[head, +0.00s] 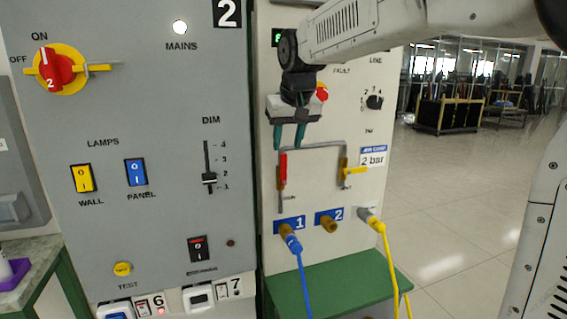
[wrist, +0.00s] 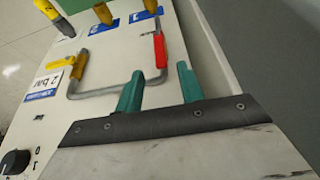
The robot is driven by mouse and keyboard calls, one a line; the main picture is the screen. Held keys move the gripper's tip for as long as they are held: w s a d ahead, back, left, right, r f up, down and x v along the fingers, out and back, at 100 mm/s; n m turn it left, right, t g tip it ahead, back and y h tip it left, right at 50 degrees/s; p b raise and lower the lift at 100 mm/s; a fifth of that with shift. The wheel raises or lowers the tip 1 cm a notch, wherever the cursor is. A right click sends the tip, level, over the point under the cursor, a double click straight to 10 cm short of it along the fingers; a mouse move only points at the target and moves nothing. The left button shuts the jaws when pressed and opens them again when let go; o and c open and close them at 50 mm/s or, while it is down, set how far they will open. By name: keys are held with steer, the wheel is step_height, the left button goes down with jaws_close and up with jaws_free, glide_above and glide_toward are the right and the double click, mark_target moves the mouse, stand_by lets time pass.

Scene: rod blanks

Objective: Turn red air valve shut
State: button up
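The red air valve (head: 283,170) has a red lever in line with the left vertical leg of a grey pipe (head: 315,146) on the white panel. In the wrist view the red lever (wrist: 160,48) lies just beyond the fingertips. My gripper (head: 289,143) has two green fingers pointing down, above the red lever. In the wrist view my gripper (wrist: 158,88) is open, with a clear gap and nothing between the fingers. The fingers look apart from the lever; the exact depth gap is hard to tell.
A yellow lever (head: 355,170) sits crosswise on the pipe's right leg. Below are a blue hose (head: 300,265) at port 1, an empty brass port 2 (head: 328,223) and a yellow hose (head: 385,250). A green shelf (head: 340,287) juts out below. The grey switch cabinet (head: 150,120) stands left.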

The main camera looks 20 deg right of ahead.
mark_target(285, 158)
steer(key=x, duration=0.7)
steer(key=shift+w+f, duration=0.3)
jaws_close()
